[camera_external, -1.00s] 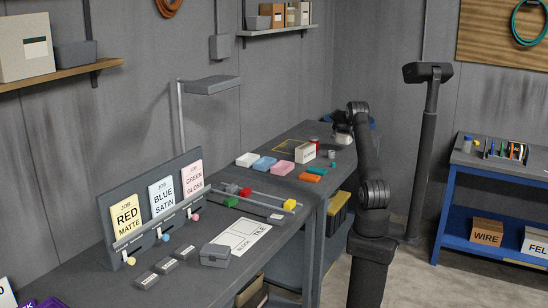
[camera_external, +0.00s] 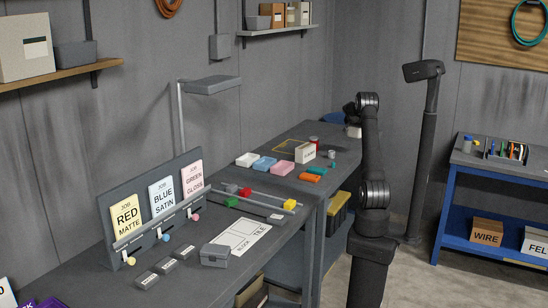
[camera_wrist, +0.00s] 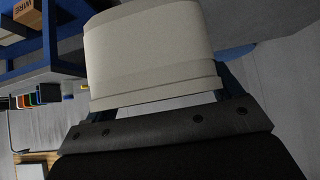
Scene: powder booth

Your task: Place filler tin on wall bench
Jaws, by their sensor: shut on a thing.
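The filler tin is a cream-white rounded container (camera_wrist: 152,58) that fills the upper middle of the wrist view. My gripper (camera_wrist: 160,104) is shut on it, with dark blue finger parts showing at its sides. In the external view the tin (camera_external: 353,131) is a small pale shape above the far end of the grey bench (camera_external: 335,180), partly hidden by my arm. Contact with the bench cannot be told. Which bench is the wall bench is not marked; another bench, blue-framed (camera_external: 500,167), stands at the right wall.
A dark post (camera_external: 426,150) stands between the benches.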

